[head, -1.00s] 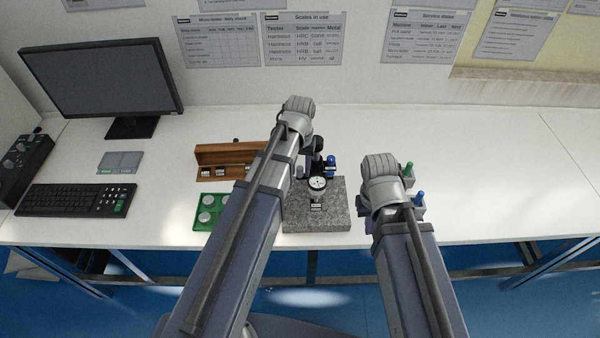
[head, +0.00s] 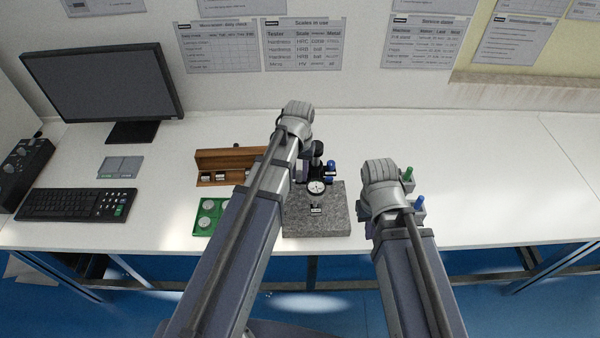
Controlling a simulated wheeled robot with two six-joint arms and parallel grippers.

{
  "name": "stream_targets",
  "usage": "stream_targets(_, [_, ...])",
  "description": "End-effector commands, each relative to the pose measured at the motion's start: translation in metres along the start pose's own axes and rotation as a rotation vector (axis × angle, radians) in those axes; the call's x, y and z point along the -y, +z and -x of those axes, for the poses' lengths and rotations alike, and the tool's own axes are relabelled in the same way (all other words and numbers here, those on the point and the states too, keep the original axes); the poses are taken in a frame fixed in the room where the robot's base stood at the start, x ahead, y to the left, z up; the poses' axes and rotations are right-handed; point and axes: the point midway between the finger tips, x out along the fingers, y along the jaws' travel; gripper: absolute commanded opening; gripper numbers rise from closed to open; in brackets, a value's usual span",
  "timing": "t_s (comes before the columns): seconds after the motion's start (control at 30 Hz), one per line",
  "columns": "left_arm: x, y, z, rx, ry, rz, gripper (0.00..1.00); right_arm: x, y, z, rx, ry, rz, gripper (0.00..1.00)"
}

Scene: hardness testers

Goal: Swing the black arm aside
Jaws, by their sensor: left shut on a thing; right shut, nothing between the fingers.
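A stand with a dial gauge (head: 316,187) is on a grey granite base (head: 335,220) at the middle of the bench. The black arm and post (head: 317,150) of the stand show just above the gauge, partly hidden by my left arm. My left gripper (head: 325,174) is at the stand, just above the gauge, shut on the black arm. Its fingers are small and partly hidden, so the exact contact is unclear. My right gripper (head: 416,190) is shut and empty, right of the granite base and apart from it.
A wooden box (head: 215,160) and a green tray (head: 198,226) with round pieces lie left of the stand, partly behind my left arm. A keyboard (head: 75,204), monitor (head: 105,85) and grey pad (head: 120,167) are further left. The bench on the right is clear.

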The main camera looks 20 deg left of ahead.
Motion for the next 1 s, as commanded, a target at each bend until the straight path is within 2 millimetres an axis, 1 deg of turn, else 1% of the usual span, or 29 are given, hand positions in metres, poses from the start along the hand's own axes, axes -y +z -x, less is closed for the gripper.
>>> stream_targets(0.27, [0.013, -0.009, 0.000, 0.000, 0.000, -0.181, 0.00, 0.000, 0.000, 0.000, 0.000, 0.000, 0.000, 0.00])
stream_targets(0.6, [0.029, -0.029, 0.000, 0.000, 0.000, -0.502, 0.00, 0.000, 0.000, 0.000, 0.000, 0.000, 0.000, 0.00])
stream_targets(1.0, [0.040, -0.056, 0.000, 0.000, 0.000, -0.878, 0.00, 0.000, 0.000, 0.000, 0.000, 0.000, 0.000, 0.00])
